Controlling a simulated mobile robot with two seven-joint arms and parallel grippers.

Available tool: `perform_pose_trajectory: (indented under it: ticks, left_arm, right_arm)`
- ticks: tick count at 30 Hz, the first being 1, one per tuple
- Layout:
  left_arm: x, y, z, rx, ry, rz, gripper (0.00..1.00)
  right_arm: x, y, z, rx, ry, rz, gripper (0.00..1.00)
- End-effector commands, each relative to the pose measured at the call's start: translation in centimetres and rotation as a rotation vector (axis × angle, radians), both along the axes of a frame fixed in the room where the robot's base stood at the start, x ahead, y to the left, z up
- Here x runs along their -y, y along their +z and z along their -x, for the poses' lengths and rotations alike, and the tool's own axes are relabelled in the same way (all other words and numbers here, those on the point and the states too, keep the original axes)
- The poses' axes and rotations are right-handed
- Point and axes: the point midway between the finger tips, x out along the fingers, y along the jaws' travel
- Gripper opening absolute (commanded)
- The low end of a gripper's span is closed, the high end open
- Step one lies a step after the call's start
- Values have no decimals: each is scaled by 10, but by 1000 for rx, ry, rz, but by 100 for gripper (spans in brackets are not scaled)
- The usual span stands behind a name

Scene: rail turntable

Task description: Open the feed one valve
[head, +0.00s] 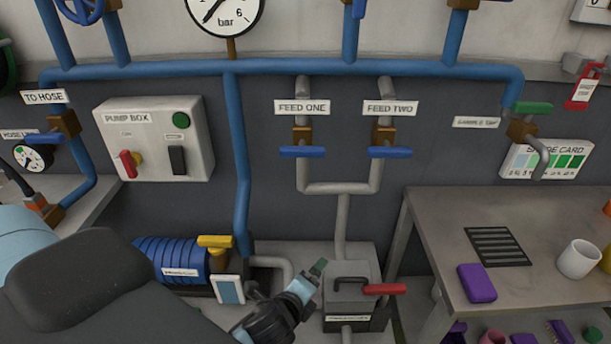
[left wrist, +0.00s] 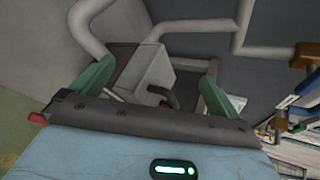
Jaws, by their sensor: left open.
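The feed one valve (head: 302,134) is a brass body on a grey pipe below the FEED ONE label (head: 302,107). Its blue lever (head: 302,152) lies level, across the upright pipe. My left gripper (head: 316,272) is low in front of the wall, below this valve and well apart from it. In the left wrist view my left gripper (left wrist: 155,82) has its green fingers spread with nothing held between them. A grey box (left wrist: 147,72) with a black handle lies beyond the fingers. My right gripper is not in view.
The similar feed two valve (head: 384,134), also with a level blue lever, is close on the right. The pump box (head: 153,145) is on the wall at left. A grey box with a red lever (head: 385,289) stands below. A table (head: 440,215) is at right.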

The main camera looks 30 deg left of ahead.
Motion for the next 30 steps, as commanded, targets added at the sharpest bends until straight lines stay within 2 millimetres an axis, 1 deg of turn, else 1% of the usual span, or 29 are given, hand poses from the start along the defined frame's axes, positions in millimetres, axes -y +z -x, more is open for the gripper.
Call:
perform_pose_trajectory:
  ticks: [1, 2, 3, 5, 6, 8, 9, 12, 13, 15, 18, 25, 30]
  left_arm:
    - [-6, 30, -20, 37, -30, -141, 100]
    - [-11, 44, -28, 48, -43, -228, 100]
    - [-17, 64, -39, 60, -56, -345, 100]
    - [-25, 95, -53, 76, -64, -517, 100]
    - [-31, 116, -61, 81, -63, -627, 100]
    - [-39, 146, -70, 82, -54, -780, 100]
    - [-45, 165, -74, 79, -42, -872, 100]
    - [-55, 204, -80, 60, -9, -1058, 100]
    - [-57, 213, -81, 52, 1, -1099, 100]
    - [-62, 229, -82, 37, 19, -1176, 100]
    - [-65, 241, -82, 22, 34, -1234, 100]
    - [-67, 242, -84, 15, 37, -1249, 100]
    - [-75, 242, -97, 14, 38, -1249, 100]
  right_arm:
    - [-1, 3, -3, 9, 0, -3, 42]
    - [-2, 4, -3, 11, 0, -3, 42]
    - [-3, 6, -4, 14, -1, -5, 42]
    - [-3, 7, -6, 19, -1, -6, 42]
    - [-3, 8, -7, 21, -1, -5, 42]
    - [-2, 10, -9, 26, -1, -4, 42]
    - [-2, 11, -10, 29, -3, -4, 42]
    - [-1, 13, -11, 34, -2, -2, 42]
    - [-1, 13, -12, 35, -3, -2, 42]
    - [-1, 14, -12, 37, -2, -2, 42]
    - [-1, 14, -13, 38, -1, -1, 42]
    - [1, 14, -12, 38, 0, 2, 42]
    - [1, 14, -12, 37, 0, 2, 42]
